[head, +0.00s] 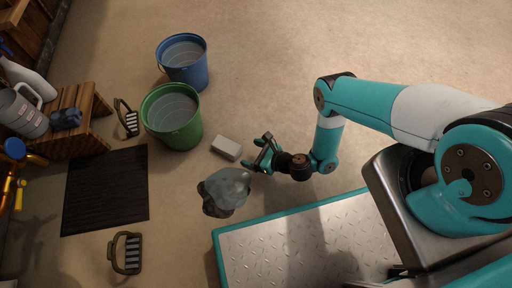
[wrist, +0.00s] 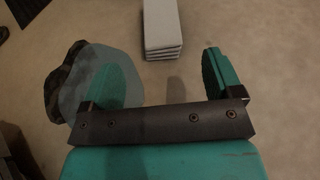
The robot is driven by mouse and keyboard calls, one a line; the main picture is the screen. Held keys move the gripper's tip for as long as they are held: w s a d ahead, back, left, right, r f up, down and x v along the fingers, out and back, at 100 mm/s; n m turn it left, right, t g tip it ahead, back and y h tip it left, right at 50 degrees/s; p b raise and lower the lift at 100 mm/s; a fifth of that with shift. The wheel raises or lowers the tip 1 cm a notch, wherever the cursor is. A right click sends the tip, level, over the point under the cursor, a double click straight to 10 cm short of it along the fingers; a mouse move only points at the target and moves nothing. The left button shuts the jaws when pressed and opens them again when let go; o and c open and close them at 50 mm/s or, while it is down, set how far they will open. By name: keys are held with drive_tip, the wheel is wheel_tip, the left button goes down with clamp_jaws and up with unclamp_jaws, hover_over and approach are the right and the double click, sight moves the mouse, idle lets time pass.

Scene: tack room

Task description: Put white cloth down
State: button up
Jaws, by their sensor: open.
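The white cloth (head: 226,148) looks like a folded, pale grey-white block on the floor, just left of my gripper (head: 262,153) in the head view. In the wrist view the cloth (wrist: 161,26) shows layered folds at its near edge. It lies beyond the gap between the fingertips of my gripper (wrist: 165,62), apart from both. My gripper is open and nothing is between its fingers. The cloth's far end is cut off in the wrist view.
A dark lump with a translucent grey part (head: 225,190) is close to my gripper; in the wrist view (wrist: 72,85) it overlaps the left finger. Green (head: 172,117) and blue (head: 183,62) water buckets stand behind. A black mat (head: 106,190), two brushes and a wooden stool are left.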

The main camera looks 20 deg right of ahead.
drive_tip(key=shift+s+d+r+p, duration=0.25)
drive_tip(key=shift+s+d+p, duration=0.15)
drive_tip(key=w+a+r+n+g+y, duration=0.1)
drive_tip(key=w+a+r+n+g, duration=0.15)
drive_tip(key=w+r+n, duration=0.4)
drive_tip(key=w+a+r+n+g+y, duration=0.1)
drive_tip(key=w+a+r+n+y, duration=0.2)
drive_tip(key=r, duration=0.7)
wheel_tip(320, 180, up, 18)
drive_tip(key=a+n+g+h, duration=0.2)
drive_tip(key=n+g, duration=0.3)
drive_tip(key=n, duration=0.6)
drive_tip(key=s+d+r+n+g+h, duration=0.1)
drive_tip(key=s+d+r+n+h, duration=0.3)
drive_tip(key=s+r, duration=0.45)
drive_tip(key=s+d+r+n+h, duration=0.2)
drive_tip(key=s+d+r+n, duration=0.1)
drive_tip(key=s+r+n, duration=0.55)
drive_tip(key=s+d+r+h, duration=0.1)
drive_tip(key=s+d+r, duration=0.2)
drive_tip(key=s+d, duration=0.2)
drive_tip(key=shift+s+r+n+h, duration=0.3)
drive_tip(key=shift+s+r+h, duration=0.1)
drive_tip(key=shift+s, duration=0.4)
